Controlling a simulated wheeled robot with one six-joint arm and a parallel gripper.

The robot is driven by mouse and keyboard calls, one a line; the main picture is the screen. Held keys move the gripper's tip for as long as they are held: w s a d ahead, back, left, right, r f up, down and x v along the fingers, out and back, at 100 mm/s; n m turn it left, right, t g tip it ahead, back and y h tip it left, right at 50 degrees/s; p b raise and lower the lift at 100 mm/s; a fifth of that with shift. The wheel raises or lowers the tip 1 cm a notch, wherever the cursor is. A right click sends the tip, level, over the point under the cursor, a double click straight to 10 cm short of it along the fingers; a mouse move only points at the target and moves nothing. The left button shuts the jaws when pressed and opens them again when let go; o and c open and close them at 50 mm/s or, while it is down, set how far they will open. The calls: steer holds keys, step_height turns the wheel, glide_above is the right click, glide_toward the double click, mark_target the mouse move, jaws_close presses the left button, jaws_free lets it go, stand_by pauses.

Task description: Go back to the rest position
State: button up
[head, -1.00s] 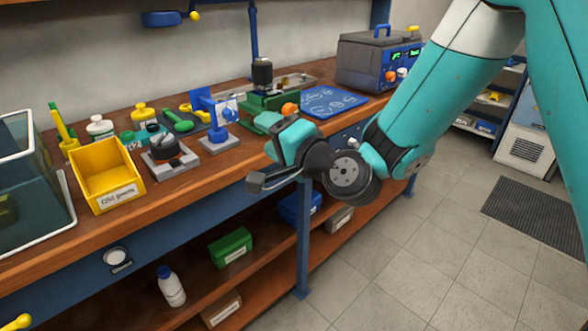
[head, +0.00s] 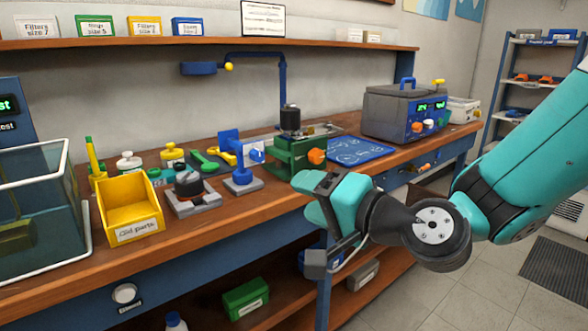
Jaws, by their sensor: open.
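My gripper (head: 312,225) is in front of the workbench's front edge, right of the picture's middle in the head view. It is open, and I see nothing held in it. My teal arm reaches in from the right. The wooden workbench (head: 75,275) runs from the lower left to the back right behind the gripper. The green fixture (head: 290,155) with an orange knob stands on the bench just behind the gripper. The gripper hides part of the bench edge and the shelf below.
A yellow bin (head: 128,205), a glass tank (head: 40,215) and a grey device (head: 190,190) stand on the left of the bench. A blue mat (head: 360,150) and a grey box unit (head: 400,112) are farther right. Open floor (head: 400,300) lies at lower right.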

steer(key=s+d+f+n+g+h, duration=0.2)
steer(key=s+d+n+g+h, duration=0.15)
steer(key=s+n+g, duration=0.4)
steer(key=s+d+f+n+g+h, duration=0.2)
steer(key=s+d+n+g+h, duration=0.15)
steer(key=s, duration=0.75)
step_height(320, 180, up, 16)
steer(key=s+d+n+g+p, duration=0.1)
steer(key=d+p, duration=0.1)
steer(key=p, duration=1.3)
steer(key=shift+f+p, duration=0.2)
steer(key=shift+p, duration=0.15)
